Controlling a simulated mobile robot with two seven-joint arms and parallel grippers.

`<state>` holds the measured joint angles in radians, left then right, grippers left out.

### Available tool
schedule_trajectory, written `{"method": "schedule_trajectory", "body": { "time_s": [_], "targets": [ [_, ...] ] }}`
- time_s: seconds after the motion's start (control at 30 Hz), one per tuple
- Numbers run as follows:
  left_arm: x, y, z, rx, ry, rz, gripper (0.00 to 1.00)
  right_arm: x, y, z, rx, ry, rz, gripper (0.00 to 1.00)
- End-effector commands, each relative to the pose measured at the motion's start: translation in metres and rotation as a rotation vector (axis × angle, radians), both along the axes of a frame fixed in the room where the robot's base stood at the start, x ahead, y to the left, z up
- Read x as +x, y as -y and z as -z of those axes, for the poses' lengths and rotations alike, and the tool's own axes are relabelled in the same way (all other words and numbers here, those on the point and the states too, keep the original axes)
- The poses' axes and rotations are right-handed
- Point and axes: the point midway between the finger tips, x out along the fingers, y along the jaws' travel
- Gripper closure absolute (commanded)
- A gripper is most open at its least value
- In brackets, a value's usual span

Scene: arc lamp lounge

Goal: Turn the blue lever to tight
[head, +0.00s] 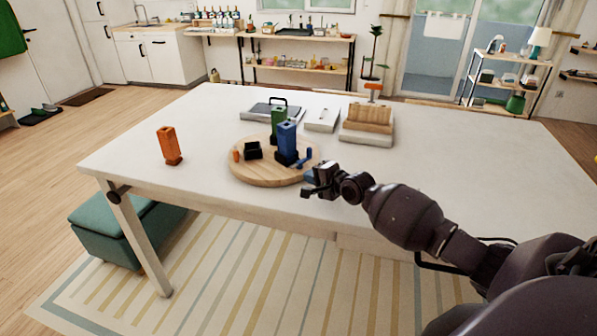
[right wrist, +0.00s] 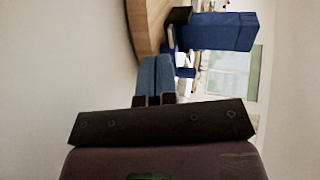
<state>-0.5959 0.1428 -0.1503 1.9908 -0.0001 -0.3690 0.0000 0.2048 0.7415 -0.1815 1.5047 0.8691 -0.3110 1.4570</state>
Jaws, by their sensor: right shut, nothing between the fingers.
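A blue upright block (head: 287,142) stands on a black base on the round wooden board (head: 262,180). A small blue lever (head: 305,156) sticks out low on its right side. My right gripper (head: 309,180) is shut and empty at the board's front right edge, nearer to me than the lever. In the right wrist view its closed blue-grey fingers (right wrist: 157,70) point at the blue block (right wrist: 222,31), which appears sideways. A small blue part (right wrist: 185,72) beside the fingertips looks like the lever; I cannot tell whether they touch. My left gripper is out of view.
A green block (head: 277,118) stands behind the blue one. A black open box (head: 253,151) and a small orange piece (head: 236,156) share the board. An orange block (head: 169,146) stands at the left. The white table (head: 440,160) is clear at right.

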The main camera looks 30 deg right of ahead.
Motion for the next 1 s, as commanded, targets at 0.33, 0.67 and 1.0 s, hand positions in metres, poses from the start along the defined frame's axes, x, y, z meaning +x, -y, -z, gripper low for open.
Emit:
{"method": "schedule_trajectory", "body": {
  "time_s": [0.33, 0.67, 1.0],
  "targets": [
    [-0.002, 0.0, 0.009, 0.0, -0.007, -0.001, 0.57, 0.042, -0.007, 0.004, -0.001, 0.0, 0.001, 1.0],
    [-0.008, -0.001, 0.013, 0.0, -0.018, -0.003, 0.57, 0.051, -0.009, 0.003, 0.0, 0.0, 0.001, 1.0],
    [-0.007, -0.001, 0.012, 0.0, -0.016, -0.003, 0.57, 0.052, -0.01, 0.003, 0.0, 0.0, 0.001, 1.0]
  ]
}}
